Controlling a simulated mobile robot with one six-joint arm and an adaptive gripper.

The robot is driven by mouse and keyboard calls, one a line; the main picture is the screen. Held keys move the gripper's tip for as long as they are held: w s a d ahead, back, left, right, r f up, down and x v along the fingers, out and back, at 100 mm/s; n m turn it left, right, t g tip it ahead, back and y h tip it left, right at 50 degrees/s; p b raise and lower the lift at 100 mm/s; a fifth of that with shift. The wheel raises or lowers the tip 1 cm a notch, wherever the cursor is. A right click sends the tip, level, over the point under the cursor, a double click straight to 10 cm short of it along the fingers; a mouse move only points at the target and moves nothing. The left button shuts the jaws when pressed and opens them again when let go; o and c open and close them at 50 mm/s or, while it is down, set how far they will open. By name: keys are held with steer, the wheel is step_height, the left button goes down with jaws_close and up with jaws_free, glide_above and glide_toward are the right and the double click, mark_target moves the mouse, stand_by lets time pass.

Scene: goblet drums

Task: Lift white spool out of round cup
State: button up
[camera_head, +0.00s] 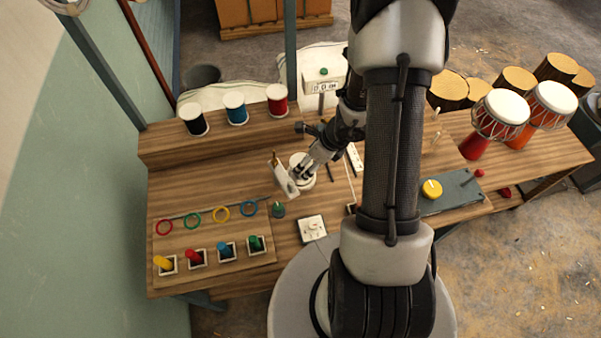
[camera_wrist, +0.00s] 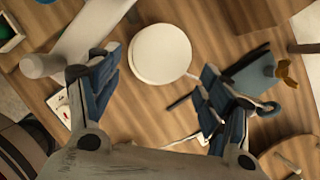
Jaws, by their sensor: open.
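The white spool (camera_wrist: 160,53) shows from above as a round white disc in the wrist view, between and slightly beyond my fingertips. In the head view the white spool (camera_head: 296,158) is partly covered by my gripper (camera_head: 307,170). In the wrist view my gripper (camera_wrist: 158,72) is open, with one blue-padded finger on each side and nothing held between them. I cannot make out the round cup apart from the spool; its wall seems hidden beneath the disc. I cannot tell whether the fingers touch the spool.
A white block-like piece (camera_head: 284,179) stands close left of the spool. Black, blue and red spools (camera_head: 236,107) stand on the raised back shelf. Colored rings (camera_head: 221,214) and pegs (camera_head: 209,254) lie front left. Goblet drums (camera_head: 500,112) stand at right. Bare wood lies left of the white block.

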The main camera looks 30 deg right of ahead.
steer(key=b+x, duration=0.2)
steer(key=x, duration=0.5)
steer(key=shift+w+a+f+b, duration=0.1)
steer(key=shift+w+f+b, duration=0.1)
steer(key=shift+f+b, duration=0.15)
steer(key=c, duration=1.1)
